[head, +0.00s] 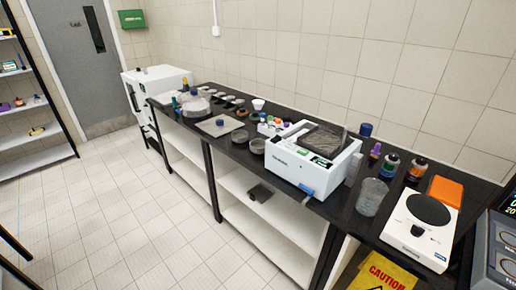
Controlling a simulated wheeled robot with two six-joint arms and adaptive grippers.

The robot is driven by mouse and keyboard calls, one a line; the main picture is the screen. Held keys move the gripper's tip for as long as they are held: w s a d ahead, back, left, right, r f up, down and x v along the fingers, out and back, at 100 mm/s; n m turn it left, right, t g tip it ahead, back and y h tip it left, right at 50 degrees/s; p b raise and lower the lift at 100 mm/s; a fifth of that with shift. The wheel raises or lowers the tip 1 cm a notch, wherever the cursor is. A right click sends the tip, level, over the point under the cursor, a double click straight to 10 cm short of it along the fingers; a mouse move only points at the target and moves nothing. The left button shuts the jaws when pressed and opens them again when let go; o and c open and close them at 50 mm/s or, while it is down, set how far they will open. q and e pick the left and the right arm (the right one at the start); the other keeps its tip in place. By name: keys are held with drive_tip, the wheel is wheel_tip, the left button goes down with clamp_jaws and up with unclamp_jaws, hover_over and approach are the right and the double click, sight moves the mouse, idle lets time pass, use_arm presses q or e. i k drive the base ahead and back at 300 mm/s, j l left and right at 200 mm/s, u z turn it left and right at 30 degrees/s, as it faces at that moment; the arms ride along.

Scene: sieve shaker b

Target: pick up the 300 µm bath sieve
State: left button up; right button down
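I cannot pick out the 300 µm bath sieve for certain, as no size label is readable from here. A white bench-top bath unit (291,171) stands in the middle of the long black bench, with a dark area in its top. Two small round sieve-like dishes, one at the left (240,137) and one nearer the bath (257,147), sit on the bench to its left. Several smaller round items lie further left along the bench. Neither of my grippers is in view.
Right of the bath stand a clear beaker-like vessel (371,197), capped bottles (390,166) and a white balance-like device (420,232) with an orange block (447,190). A yellow caution sign (382,275) stands below. The tiled floor (140,215) in front is mostly clear.

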sight(257, 146)
drive_tip(key=i+j, duration=0.2)
drive_tip(key=i, duration=0.45)
drive_tip(key=i+j, duration=0.15)
drive_tip(key=i, duration=0.55)
drive_tip(key=j+u, duration=0.05)
